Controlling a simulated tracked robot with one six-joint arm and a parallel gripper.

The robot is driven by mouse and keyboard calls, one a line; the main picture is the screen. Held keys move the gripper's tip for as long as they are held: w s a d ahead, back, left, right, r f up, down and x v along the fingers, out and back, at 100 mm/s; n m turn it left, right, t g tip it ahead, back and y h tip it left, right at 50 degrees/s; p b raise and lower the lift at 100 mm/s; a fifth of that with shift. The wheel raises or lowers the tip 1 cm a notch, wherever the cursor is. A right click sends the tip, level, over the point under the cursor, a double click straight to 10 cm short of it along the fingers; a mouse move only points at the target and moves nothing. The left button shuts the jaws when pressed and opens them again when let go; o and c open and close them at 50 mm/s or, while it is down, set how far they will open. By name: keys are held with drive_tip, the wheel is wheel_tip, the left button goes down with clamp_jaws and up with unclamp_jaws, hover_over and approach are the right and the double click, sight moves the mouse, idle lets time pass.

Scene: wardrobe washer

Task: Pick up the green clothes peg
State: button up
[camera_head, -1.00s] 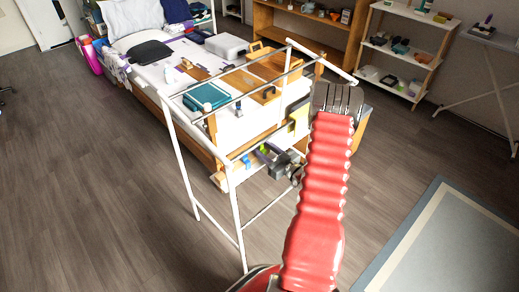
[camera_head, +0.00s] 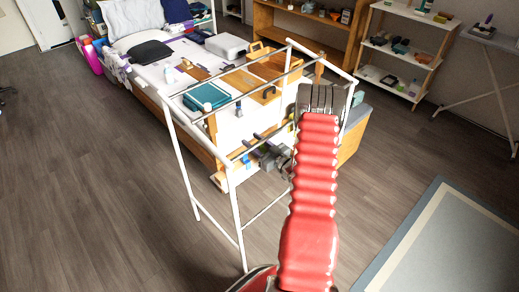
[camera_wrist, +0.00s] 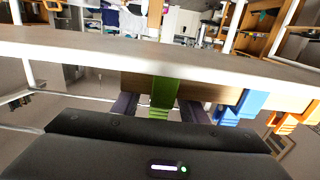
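The green clothes peg (camera_wrist: 163,95) hangs on a wooden strip in the middle of the wrist view, and its lower end lies between my fingers. My gripper (camera_wrist: 158,108) is open, with one dark purple finger on each side of the peg. A narrow gap shows at the left finger; the right finger is very near the peg, and I cannot tell if it touches. In the head view, my gripper (camera_head: 258,140) is by the white rack's lower part, and I cannot make out the green peg there.
A blue peg (camera_wrist: 241,106) and an orange peg (camera_wrist: 294,116) hang to the right of the green one. A pale bar (camera_wrist: 160,55) crosses above the pegs. The white rack frame (camera_head: 233,205) stands around my gripper, before the bed (camera_head: 150,75). The floor at left is clear.

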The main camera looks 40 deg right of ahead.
clamp_jaws()
idle(0.4)
drive_tip(key=shift+r, duration=0.1)
drive_tip(key=shift+r, duration=0.8)
wheel_tip(320, 180, up, 6)
drive_tip(key=s, duration=1.8)
drive_tip(key=shift+d+f, duration=0.25)
drive_tip(key=shift+f, duration=0.1)
